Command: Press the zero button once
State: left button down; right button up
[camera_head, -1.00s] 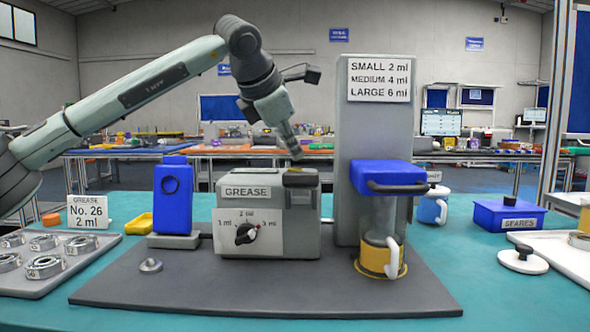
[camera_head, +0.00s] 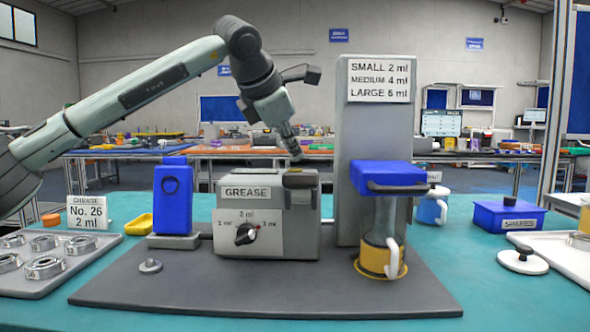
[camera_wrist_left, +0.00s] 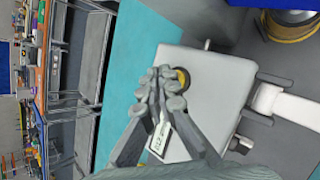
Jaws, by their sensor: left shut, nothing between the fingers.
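The grey grease box (camera_head: 268,215) stands on the dark base plate, with a dial (camera_head: 246,234) marked 1, 2 and 3 ml on its front. On its top, in the left wrist view, is a round black button with a yellow ring (camera_wrist_left: 183,78); I take it for the zero button. My left gripper (camera_head: 297,158) points down over the box top. In the wrist view its fingertips (camera_wrist_left: 165,80) are shut and empty, right beside the button and partly over it. Contact cannot be told. A small label (camera_wrist_left: 160,135) shows between the fingers, its text unclear. My right gripper is not in view.
A blue block (camera_head: 173,195) stands left. A bearing tray (camera_head: 40,275) lies far left. The front of the base plate (camera_head: 270,290) is mostly clear.

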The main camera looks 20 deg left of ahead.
aim_at(293, 169)
pick_arm(q)
jog(key=shift+f+b, duration=0.35)
jog(key=shift+f, duration=0.1)
jog(key=shift+f+b, duration=0.45)
jog(key=shift+f, duration=0.1)
dwell(0.5)
jog(key=shift+r, duration=0.1)
jog(key=shift+r+p, duration=0.65)
jog(key=shift+r, duration=0.2)
jog(key=shift+r+p, duration=1.9)
jog(key=shift+r, duration=0.65)
jog(key=shift+f, duration=0.1)
